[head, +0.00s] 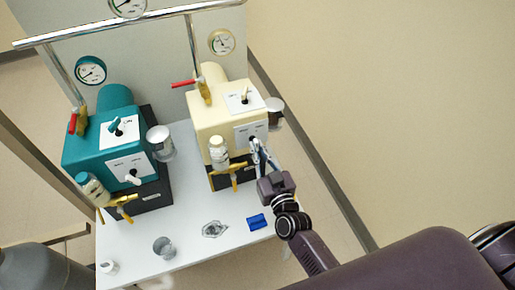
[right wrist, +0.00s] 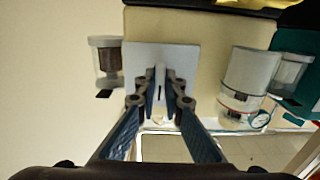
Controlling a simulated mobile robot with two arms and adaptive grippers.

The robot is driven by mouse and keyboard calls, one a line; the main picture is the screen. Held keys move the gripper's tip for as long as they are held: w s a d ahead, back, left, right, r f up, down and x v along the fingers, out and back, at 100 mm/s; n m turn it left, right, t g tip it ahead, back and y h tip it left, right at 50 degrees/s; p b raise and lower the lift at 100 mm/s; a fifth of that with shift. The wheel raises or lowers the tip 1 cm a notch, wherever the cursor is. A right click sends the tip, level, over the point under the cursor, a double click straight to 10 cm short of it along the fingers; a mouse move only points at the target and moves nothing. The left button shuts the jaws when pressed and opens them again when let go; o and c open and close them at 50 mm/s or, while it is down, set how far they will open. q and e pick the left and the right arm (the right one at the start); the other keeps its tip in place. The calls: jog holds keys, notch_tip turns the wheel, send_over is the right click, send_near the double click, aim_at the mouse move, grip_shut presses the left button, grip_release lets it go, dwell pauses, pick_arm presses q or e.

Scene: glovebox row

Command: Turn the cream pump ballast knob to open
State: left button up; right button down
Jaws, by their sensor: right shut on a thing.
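The cream pump (head: 213,119) stands on the right of the white table. Its front has a white plate (head: 243,132) with a small knob; the plate's print is too small to read. My right gripper (head: 256,147) is at this plate. In the right wrist view the fingers (right wrist: 160,88) are shut on the pale, narrow ballast knob (right wrist: 160,74), which points roughly straight up and down in that picture, against the white plate (right wrist: 138,57). The fingers partly hide the knob. A second white plate (head: 236,104) with a small lever is on the pump's top. My left gripper is not in view.
A teal pump (head: 88,148) with similar plates stands left. A clear jar (head: 219,158) hangs left of the cream plate, and a cup-like canister (head: 274,112) sits at its right. A blue block (head: 257,222) and a clear cup (head: 164,248) are on the table (head: 190,245).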

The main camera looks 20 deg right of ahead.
dwell(0.3)
jog(key=c, duration=2)
grip_release()
jog(key=shift+c, duration=0.2)
jog(key=s, duration=1.2)
jog(key=shift+d, duration=0.2)
